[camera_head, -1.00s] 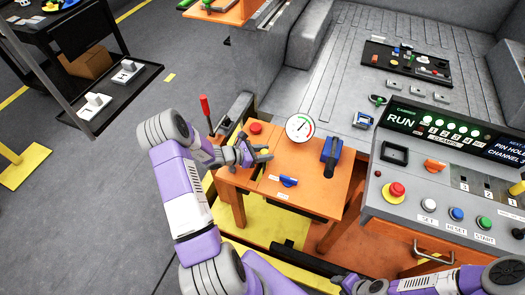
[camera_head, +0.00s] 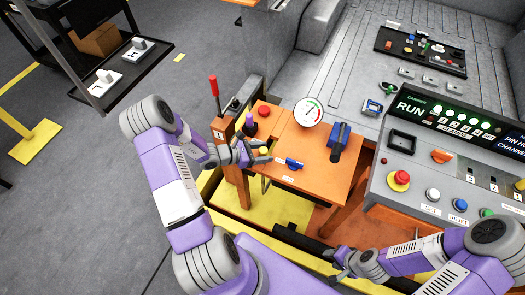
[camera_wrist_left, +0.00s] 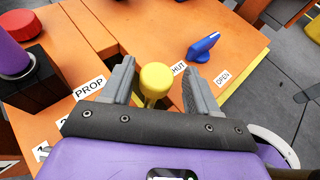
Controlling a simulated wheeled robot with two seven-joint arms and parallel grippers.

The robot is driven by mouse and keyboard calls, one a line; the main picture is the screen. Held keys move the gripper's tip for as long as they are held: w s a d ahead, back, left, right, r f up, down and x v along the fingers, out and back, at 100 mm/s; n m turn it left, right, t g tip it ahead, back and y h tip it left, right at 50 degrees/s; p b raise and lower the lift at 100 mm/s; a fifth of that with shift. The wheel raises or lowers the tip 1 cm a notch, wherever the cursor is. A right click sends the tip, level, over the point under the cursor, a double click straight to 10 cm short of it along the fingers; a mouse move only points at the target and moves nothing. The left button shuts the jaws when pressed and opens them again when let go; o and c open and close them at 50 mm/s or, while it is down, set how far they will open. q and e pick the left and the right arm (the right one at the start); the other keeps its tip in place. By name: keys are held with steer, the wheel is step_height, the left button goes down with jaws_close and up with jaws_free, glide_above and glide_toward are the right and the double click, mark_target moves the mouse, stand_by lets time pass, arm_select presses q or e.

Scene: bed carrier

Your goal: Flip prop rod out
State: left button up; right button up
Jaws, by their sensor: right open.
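A round yellow knob on a short stem (camera_wrist_left: 156,76) stands beside the PROP label (camera_wrist_left: 88,88) in the left wrist view. It also shows in the head view as a small yellow spot (camera_head: 264,151) at my left gripper. My left gripper (camera_head: 257,153) is open, with its fingers on either side of the knob and visible gaps between. The rest of the rod is hidden. My right gripper (camera_head: 335,258) is open and low in the head view, away from the orange bench top (camera_head: 310,150).
A blue lever (camera_head: 292,164) sits right of the knob, between SHUT and OPEN labels. A red button (camera_head: 263,112), a purple knob (camera_wrist_left: 12,52), a dial gauge (camera_head: 309,112) and a blue clamp (camera_head: 340,140) are close by. The control console (camera_head: 450,185) stands to the right.

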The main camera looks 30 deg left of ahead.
arm_select(q)
steer(key=shift+a+r, duration=0.1)
steer(key=p+v, duration=0.1)
steer(key=v, duration=0.6)
steer(key=shift+s+a+p, duration=0.1)
steer(key=shift+p, duration=0.25)
